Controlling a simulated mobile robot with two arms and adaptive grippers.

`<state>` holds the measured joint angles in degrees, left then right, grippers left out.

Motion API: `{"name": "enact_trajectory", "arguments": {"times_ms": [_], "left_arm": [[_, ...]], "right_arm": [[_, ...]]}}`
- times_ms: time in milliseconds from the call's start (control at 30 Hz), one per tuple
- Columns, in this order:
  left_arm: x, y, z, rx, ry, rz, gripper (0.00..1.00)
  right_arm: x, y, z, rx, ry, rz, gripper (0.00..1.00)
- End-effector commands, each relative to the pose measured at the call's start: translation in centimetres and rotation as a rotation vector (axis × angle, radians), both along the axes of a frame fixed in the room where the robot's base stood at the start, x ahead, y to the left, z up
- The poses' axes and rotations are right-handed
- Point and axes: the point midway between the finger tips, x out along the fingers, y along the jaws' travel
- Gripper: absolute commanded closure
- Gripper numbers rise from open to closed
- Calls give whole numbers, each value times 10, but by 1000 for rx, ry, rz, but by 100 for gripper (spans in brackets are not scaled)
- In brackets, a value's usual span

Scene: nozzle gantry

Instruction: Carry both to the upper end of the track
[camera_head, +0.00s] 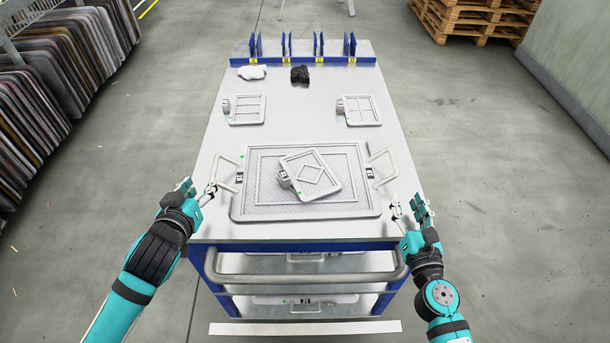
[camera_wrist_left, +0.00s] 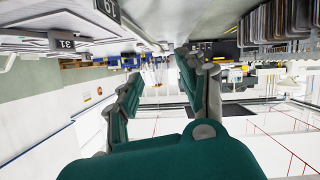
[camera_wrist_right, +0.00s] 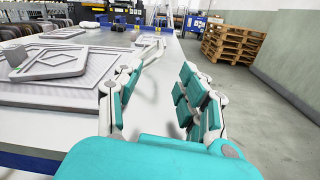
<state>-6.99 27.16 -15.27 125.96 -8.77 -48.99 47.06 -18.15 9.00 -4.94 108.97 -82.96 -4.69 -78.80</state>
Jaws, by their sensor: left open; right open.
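A large grey framed plate (camera_head: 250,213) with nested rectangles and a wire handle at each side lies flat on the cart's metal top (camera_head: 300,90). A smaller grey frame (camera_head: 325,189) with a diamond pattern and a dark tag rests tilted on top of it. I cannot make out a track. My left gripper (camera_head: 198,190) is open and empty beside the left handle (camera_head: 228,172). My right gripper (camera_head: 408,204) is open and empty, apart from the right handle (camera_head: 383,165); it also shows open in the right wrist view (camera_wrist_right: 158,82).
Two small window-like frames lie farther back, left (camera_head: 247,110) and right (camera_head: 361,109). A bar handle (camera_head: 305,277) crosses the cart's near side. Pallets (camera_head: 475,18) stand back right.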

Motion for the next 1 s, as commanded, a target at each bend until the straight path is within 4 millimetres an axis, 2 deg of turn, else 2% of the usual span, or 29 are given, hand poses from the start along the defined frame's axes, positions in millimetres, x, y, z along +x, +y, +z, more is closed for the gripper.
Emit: {"name": "enact_trajectory", "arguments": {"times_ms": [300,500,700,1000], "left_arm": [[60,-2,-23,0,-1,1,60],[90,-3,-36,0,-1,0,60],[105,-4,-42,0,0,-1,60],[108,-4,-43,-1,0,-1,60]], "right_arm": [[65,3,2,-1,-4,-1,60],[97,5,1,0,-2,-1,60],[114,6,0,1,-2,-1,60],[116,6,0,0,0,0,60]]}}
